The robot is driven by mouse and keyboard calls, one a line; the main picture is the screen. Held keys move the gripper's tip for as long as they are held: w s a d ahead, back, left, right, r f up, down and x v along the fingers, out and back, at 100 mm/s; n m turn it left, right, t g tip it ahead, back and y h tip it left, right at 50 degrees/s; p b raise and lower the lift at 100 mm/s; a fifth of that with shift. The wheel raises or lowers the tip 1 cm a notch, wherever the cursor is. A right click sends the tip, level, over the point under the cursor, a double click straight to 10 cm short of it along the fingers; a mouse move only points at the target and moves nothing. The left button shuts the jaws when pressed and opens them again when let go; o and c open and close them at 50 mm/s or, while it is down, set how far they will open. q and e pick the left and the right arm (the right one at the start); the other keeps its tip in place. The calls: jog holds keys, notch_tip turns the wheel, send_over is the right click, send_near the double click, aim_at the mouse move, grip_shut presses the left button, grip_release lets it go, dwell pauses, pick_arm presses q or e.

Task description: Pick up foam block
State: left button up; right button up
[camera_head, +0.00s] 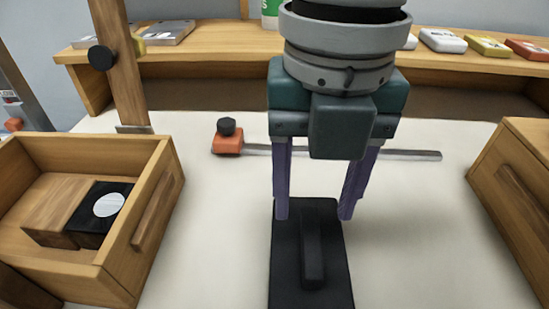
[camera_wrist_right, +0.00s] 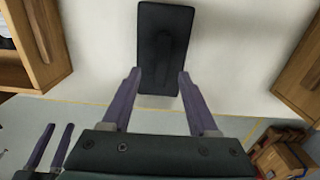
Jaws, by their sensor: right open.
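A flat black block with a raised ridge along its middle (camera_head: 312,255), which looks like the foam block, lies on the pale tabletop at lower centre. In the right wrist view the black block (camera_wrist_right: 163,48) is beyond the fingertips. My right gripper (camera_head: 314,212) is open and empty, with its purple fingers pointing down over the far end of the block. I cannot tell whether they touch it. My left gripper (camera_wrist_right: 56,127) shows only at the lower left of the right wrist view, its two fingers apart with nothing visible between them.
An open wooden drawer (camera_head: 160,205) at left holds a wooden block (camera_head: 58,207) and a black box with a white disc (camera_head: 107,204). An orange-ended metal bar clamp (camera_head: 228,143) lies behind my gripper. Another wooden box (camera_head: 520,180) stands at right. A wooden shelf (camera_head: 215,45) spans the back.

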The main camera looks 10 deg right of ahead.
aim_at(312, 238)
jog(key=f, duration=0.5)
jog(key=shift+s+d+f+b, duration=0.15)
jog(key=shift+s+f+b, duration=0.05)
jog(key=shift+f+b, duration=0.15)
jog(key=shift+r, duration=0.1)
grip_shut()
dwell(1.0)
